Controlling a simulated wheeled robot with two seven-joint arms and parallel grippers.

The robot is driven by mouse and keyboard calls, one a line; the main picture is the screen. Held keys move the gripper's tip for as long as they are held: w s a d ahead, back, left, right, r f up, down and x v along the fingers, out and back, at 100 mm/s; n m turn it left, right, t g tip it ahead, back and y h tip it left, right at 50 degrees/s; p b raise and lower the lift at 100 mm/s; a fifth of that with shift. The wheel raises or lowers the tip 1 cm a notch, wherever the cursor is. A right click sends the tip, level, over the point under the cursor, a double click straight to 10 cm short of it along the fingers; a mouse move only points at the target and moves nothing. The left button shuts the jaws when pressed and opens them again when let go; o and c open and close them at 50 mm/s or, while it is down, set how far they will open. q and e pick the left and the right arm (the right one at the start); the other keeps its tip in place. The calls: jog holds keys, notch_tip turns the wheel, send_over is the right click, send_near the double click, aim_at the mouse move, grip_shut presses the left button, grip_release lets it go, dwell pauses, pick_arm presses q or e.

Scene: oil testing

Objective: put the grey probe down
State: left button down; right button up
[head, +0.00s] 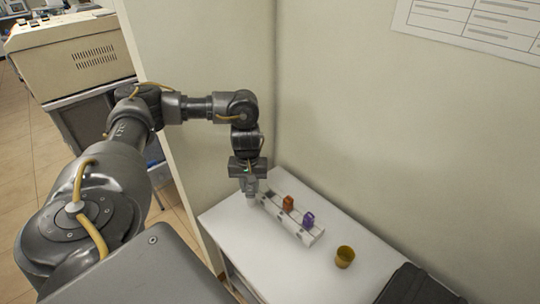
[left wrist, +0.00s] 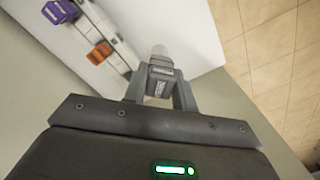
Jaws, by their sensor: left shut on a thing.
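My left gripper (head: 250,190) points down at the far-left end of a white holder on a white table (head: 370,280). It is shut on the grey probe (left wrist: 162,72), which shows between the fingers in the left wrist view with its pale end towards the table. In the head view the probe's pale lower end (head: 252,202) shows below the fingers, beside the holder's end. I cannot tell whether it touches the holder or the table. The white holder (head: 281,216) carries an orange probe (head: 288,203) and a purple probe (head: 308,220). My right gripper is not in view.
A yellow-brown cup (head: 345,257) stands on the table to the right of the holder. Walls border the table at the back and left. A beige machine (head: 75,55) stands at the far left. The table in front of the cup is clear.

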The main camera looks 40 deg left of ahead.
pick_arm(q)
jog(key=w+a+f+b, duration=0.1)
jog(key=w+f+b, duration=0.1)
jog(key=w+f, duration=0.2)
jog(key=w+a+f+b, duration=0.1)
jog(key=w+f+b, duration=0.2)
jog(key=w+f, duration=0.1)
jog(key=w+a+f+b, duration=0.2)
jog(key=w+f+b, duration=0.1)
jog(key=w+f, duration=0.2)
jog(key=shift+w+f, duration=0.1)
jog(key=shift+w, duration=0.15)
jog(key=shift+s+d, duration=0.1)
jog(key=c, duration=1.1)
grip_release()
jog(key=shift+f, duration=0.1)
